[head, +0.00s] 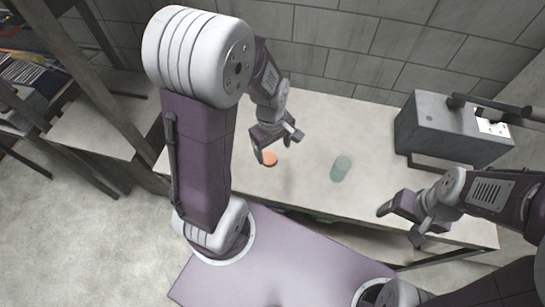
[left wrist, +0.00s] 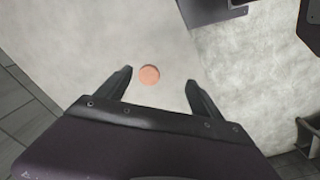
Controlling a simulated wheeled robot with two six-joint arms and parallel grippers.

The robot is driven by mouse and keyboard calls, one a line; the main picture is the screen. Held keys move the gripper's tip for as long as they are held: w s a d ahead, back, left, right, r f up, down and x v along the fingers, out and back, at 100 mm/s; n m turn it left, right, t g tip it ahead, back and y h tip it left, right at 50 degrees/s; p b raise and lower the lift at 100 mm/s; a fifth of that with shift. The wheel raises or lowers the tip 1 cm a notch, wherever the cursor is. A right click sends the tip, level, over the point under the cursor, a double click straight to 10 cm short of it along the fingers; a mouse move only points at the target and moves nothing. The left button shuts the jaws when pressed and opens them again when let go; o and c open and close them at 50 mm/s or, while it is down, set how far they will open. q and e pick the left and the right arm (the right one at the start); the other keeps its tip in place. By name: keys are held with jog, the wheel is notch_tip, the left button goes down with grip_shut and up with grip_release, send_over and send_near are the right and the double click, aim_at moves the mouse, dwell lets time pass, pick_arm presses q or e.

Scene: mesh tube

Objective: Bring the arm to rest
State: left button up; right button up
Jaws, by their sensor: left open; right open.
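My left gripper (head: 278,146) is open and hangs over the left half of the pale table (head: 320,115). A small round orange disc (head: 269,158) shows right beside its fingers in the head view. In the left wrist view the disc (left wrist: 149,75) appears between the two open fingers (left wrist: 159,77), with gaps on both sides. A greenish, see-through mesh tube (head: 341,168) is on the table to the right of the disc, apart from both grippers. My right gripper (head: 400,224) is open and empty near the table's front right edge.
A grey box-shaped machine (head: 455,130) with a dark arm on top stands at the table's back right. A tiled wall (head: 350,35) closes the back. Shelving (head: 75,95) stands at the left. The table's middle is mostly clear.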

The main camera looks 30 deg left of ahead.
pick_arm(q)
jog(key=shift+s+d+r+m, duration=0.3)
jog(key=shift+s+m, duration=0.45)
jog(key=shift+m, duration=1.3)
jog(key=shift+s+d+r+m, duration=0.1)
jog(key=shift+s+d+m, duration=0.55)
jog(key=shift+m, duration=1.35)
jog(key=shift+s+d+r+m, duration=0.2)
jog(key=shift+s+m, duration=0.7)
jog(key=shift+m, duration=1.15)
